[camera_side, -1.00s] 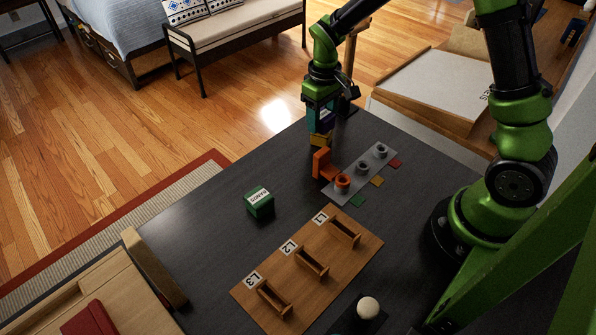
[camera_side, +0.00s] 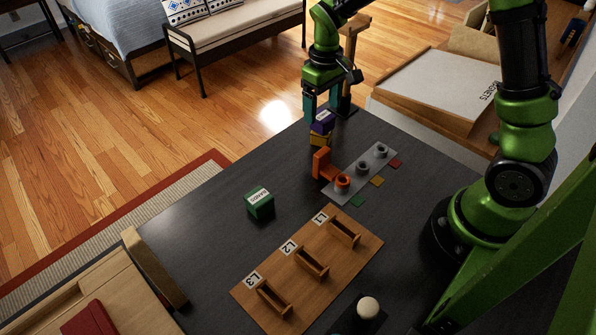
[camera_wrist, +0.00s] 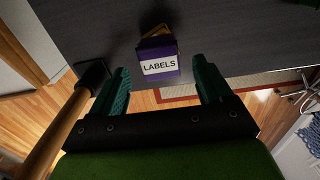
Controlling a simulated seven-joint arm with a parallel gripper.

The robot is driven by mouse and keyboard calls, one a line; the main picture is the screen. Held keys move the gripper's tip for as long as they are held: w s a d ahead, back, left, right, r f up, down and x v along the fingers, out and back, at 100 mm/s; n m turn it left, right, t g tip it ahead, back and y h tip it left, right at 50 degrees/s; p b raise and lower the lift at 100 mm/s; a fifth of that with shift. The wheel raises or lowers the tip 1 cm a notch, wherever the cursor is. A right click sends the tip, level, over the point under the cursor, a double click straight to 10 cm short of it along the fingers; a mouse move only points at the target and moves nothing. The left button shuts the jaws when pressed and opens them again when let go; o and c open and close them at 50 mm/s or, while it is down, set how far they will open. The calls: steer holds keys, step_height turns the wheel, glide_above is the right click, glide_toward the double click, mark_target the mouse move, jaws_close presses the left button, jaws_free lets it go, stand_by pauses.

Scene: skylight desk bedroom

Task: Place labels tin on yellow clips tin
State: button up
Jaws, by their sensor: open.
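The purple labels tin (camera_side: 322,122) sits on top of the yellow clips tin (camera_side: 320,139) near the far edge of the dark table. In the wrist view the labels tin (camera_wrist: 159,62) shows its white LABELS face, with a strip of the yellow tin (camera_wrist: 155,31) behind it. My gripper (camera_side: 322,103) is open, just above and behind the stack. In the wrist view its two teal fingers (camera_wrist: 162,83) stand apart, one on each side of the labels tin, with gaps between. The fingers are clear of the tin.
An orange bracket (camera_side: 322,165) and a grey strip with round posts (camera_side: 362,168) stand close in front of the stack. A green tin (camera_side: 260,203) is left of centre. A wooden board with slots (camera_side: 308,270) lies nearer. A wooden post (camera_wrist: 55,125) rises beside my gripper.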

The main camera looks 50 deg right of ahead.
mark_target(322, 114)
step_height(322, 114, up, 8)
steer(key=r, duration=0.1)
steer(key=s+a+r+m+t+y, duration=0.1)
steer(key=s+a+r+m+t, duration=0.1)
steer(key=s, duration=0.6)
steer(key=s+a+r+m+t+y, duration=0.1)
steer(key=s+a+r+m+t, duration=0.1)
steer(key=s+r+t, duration=0.3)
steer(key=s, duration=0.3)
steer(key=shift+s+a, duration=0.35)
steer(key=shift+a, duration=0.05)
